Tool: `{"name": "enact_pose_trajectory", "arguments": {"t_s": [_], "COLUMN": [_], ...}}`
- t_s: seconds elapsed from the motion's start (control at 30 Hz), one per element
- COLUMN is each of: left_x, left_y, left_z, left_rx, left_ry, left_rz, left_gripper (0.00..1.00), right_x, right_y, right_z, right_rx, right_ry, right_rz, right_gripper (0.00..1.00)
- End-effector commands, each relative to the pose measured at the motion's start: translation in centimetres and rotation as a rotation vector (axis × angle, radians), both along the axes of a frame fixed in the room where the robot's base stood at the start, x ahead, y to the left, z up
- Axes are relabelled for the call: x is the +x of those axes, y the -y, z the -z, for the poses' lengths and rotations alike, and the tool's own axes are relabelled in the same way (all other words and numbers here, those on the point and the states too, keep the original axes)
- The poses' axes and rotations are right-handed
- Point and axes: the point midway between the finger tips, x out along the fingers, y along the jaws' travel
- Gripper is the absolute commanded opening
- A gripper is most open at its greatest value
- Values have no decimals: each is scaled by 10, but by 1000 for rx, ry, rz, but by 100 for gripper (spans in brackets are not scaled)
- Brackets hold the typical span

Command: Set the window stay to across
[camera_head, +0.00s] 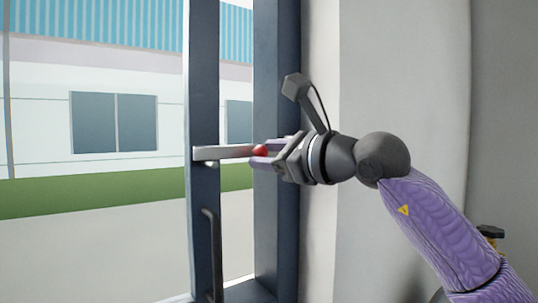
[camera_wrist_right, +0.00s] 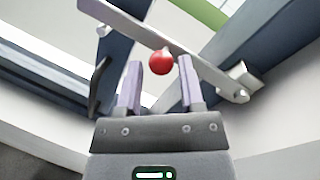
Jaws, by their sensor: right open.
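The window stay (camera_head: 222,153) is a flat light-grey bar with a red ball knob (camera_head: 260,151). In the head view it lies nearly level, spanning the gap between the two dark blue window uprights. In the right wrist view the stay (camera_wrist_right: 202,68) runs slantwise from upper left to a bracket (camera_wrist_right: 238,80) at right. My right gripper (camera_head: 264,154) is open, its purple fingers pointing at the stay. In the wrist view the knob (camera_wrist_right: 161,61) sits between the fingertips or just beyond them; contact cannot be told. The stay's right end is hidden by my gripper in the head view. My left gripper is not in view.
A dark window handle (camera_head: 211,250) stands upright on the left window upright (camera_head: 203,100), below the stay. A pale wall (camera_head: 400,70) is at right, behind my right arm. Outside are a white building, grass and paving.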

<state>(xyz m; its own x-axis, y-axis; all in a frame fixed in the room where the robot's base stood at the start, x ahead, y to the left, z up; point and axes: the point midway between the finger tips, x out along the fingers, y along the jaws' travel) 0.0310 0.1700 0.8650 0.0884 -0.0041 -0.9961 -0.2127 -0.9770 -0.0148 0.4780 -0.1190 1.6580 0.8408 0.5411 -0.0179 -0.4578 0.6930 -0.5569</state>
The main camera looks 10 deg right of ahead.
Motion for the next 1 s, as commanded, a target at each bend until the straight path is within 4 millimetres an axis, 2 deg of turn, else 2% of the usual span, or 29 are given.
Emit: {"name": "enact_pose_trajectory", "arguments": {"t_s": [0.07, 0.2, 0.3, 0.43, 0.57, 0.9, 0.97, 1.0], "left_x": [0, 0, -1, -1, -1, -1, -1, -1], "left_y": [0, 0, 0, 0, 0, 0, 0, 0], "left_z": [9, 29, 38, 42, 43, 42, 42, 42], "left_rx": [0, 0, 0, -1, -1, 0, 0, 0], "left_ry": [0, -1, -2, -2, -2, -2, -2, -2], "left_rz": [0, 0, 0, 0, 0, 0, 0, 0], "left_gripper": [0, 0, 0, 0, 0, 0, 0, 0], "right_x": [-9, -40, -60, -76, -82, -81, -81, -80], "right_y": [7, 27, 40, 50, 53, 53, 48, 39], "right_z": [3, 5, 4, 1, 0, -1, 2, 7], "right_rx": [0, -2, -1, -1, -1, -1, 10, 34], "right_ry": [4, 5, 3, 1, 0, 0, -4, -10], "right_rz": [2, 5, 3, 2, 1, 1, -19, -62], "right_gripper": [49, 49, 49, 49, 49, 49, 49, 49]}}
